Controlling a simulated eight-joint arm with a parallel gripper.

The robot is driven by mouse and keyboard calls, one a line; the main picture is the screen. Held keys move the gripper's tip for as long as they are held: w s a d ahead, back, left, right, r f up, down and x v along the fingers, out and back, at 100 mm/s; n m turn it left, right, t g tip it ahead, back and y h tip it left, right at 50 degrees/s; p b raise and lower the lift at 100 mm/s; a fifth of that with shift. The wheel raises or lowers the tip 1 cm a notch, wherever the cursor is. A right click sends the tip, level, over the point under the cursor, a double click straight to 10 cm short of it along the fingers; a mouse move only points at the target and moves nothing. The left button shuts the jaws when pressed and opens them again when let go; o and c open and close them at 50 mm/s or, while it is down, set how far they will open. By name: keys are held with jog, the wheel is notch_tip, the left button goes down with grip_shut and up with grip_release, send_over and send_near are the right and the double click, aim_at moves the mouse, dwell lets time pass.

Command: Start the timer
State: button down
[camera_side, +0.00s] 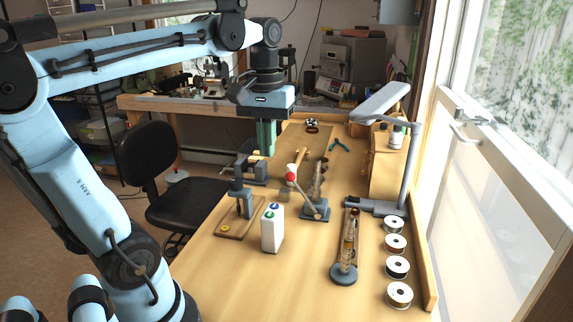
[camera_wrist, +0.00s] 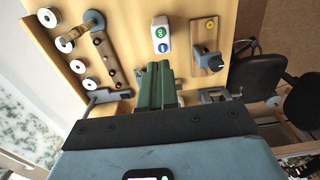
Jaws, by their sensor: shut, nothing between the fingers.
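The likely timer is a white upright box (camera_side: 271,229) with a green button and a blue button on its top. It stands on the bench, left of the middle. In the wrist view the white box (camera_wrist: 162,45) lies beyond my fingertips, its green button marked with small lettering. My gripper (camera_side: 265,152) hangs above the bench, farther back than the box and clear of it. Its green fingers (camera_wrist: 158,68) are together with nothing between them. No display shows on the box.
A wooden board with a grey-blue fixture (camera_side: 243,202) stands just left of the box. A red-knobbed lever (camera_side: 292,171) stands behind it. A round-based stand (camera_side: 344,275), several wire spools (camera_side: 397,267) and a lamp (camera_side: 380,104) are at right. The front bench is clear.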

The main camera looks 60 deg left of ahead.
aim_at(270, 214)
dwell(0.4)
notch_tip(270, 214, down, 14)
jog(key=shift+r, duration=0.1)
dwell(0.6)
dwell(0.4)
jog(key=shift+w+f, duration=0.1)
jog(key=shift+f, duration=0.8)
notch_tip(270, 214, up, 9)
dwell(0.4)
dwell(0.4)
